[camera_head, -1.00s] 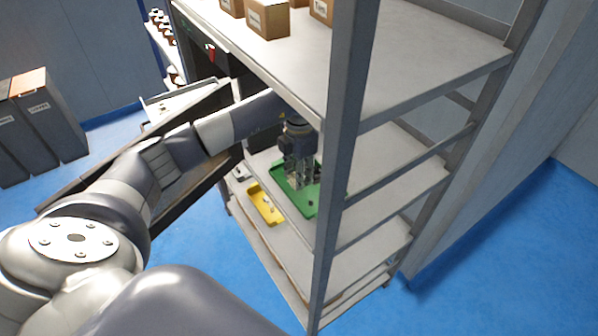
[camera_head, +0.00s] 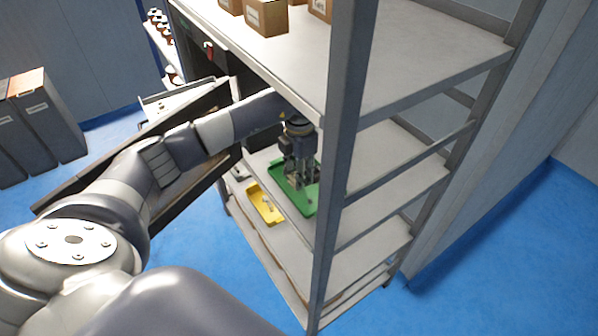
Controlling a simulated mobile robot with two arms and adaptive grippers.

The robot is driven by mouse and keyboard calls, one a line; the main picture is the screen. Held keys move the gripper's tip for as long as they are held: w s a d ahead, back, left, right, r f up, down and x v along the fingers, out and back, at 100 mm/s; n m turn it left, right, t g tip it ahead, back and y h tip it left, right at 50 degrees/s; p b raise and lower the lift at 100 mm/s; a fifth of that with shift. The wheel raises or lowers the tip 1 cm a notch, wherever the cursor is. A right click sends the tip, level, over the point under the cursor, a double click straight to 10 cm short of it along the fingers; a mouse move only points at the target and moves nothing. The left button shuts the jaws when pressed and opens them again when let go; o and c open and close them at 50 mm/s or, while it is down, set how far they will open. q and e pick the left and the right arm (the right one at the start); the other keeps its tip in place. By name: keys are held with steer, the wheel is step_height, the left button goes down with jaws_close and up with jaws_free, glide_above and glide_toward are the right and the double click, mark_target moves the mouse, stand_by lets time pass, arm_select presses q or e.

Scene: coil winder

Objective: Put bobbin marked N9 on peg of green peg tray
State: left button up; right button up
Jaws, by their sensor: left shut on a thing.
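My left gripper (camera_head: 301,182) reaches into the middle level of a metal shelf and points down over the green peg tray (camera_head: 308,207). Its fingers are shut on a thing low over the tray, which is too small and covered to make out. The gripper hides much of the tray and its pegs. I cannot read any N9 mark, and I cannot tell whether the held thing touches a peg. My right gripper is not in view.
A yellow tray (camera_head: 263,206) with small items lies left of the green tray. A shelf post (camera_head: 343,160) stands close to the right of my gripper. The upper shelf board (camera_head: 410,70) with cardboard boxes (camera_head: 267,17) is above my arm.

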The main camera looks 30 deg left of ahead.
arm_select(q)
steer(key=shift+f+b, duration=0.5)
steer(key=shift+f, duration=0.2)
steer(key=o, duration=0.8)
